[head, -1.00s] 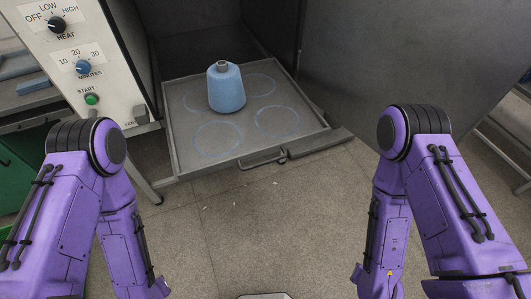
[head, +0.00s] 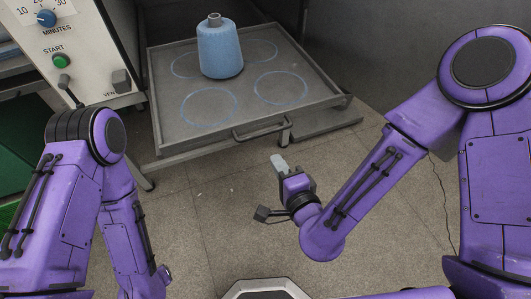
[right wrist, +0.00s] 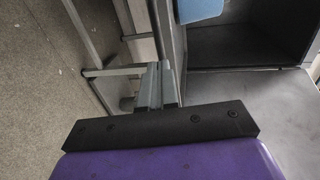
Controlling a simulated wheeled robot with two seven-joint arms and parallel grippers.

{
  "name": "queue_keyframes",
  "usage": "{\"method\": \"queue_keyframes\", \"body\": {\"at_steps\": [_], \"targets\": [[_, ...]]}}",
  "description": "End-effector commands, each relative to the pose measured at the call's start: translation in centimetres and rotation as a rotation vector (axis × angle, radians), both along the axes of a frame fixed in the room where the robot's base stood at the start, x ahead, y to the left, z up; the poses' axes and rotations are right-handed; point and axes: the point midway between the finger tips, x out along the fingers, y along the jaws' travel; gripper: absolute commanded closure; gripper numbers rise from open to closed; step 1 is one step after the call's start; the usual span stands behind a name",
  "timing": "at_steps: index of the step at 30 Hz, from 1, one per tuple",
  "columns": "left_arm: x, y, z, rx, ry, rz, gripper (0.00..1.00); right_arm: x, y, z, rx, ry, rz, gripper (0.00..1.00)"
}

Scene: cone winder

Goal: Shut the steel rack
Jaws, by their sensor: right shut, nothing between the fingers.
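The steel rack (head: 165,130) is a flat grey tray pulled out of the machine's dark opening, with several blue circles drawn on it. A bar handle (head: 260,130) runs along its front edge. A blue cone (head: 220,50) stands upright on the back part of the rack. My right gripper (head: 279,163) is shut and empty, in front of and a little below the handle, apart from it in the head view. Its closed fingers show in the right wrist view (right wrist: 158,86). My left gripper is out of view; only its arm shows.
A white control panel (head: 85,50) with a dial and green start button stands left of the rack. A large grey door panel (head: 430,60) stands open at the right. Speckled floor (head: 215,220) is clear in front.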

Motion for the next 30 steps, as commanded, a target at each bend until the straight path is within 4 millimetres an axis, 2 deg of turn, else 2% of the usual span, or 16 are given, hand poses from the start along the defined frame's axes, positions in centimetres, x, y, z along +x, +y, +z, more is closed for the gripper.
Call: {"method": "queue_keyframes", "body": {"at_steps": [6,12,17,30], "targets": [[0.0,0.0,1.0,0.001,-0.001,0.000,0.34,4.6,1.4,-0.7,-0.003,0.001,-0.004,1.00],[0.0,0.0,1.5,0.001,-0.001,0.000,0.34,7.4,2.3,-1.4,-0.004,0.001,-0.002,1.00],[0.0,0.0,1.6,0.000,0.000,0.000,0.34,8.2,2.6,-1.7,-0.004,0.002,-0.001,1.00],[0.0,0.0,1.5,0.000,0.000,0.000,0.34,8.6,2.4,-1.7,-0.004,0.001,-0.008,1.00]]}}
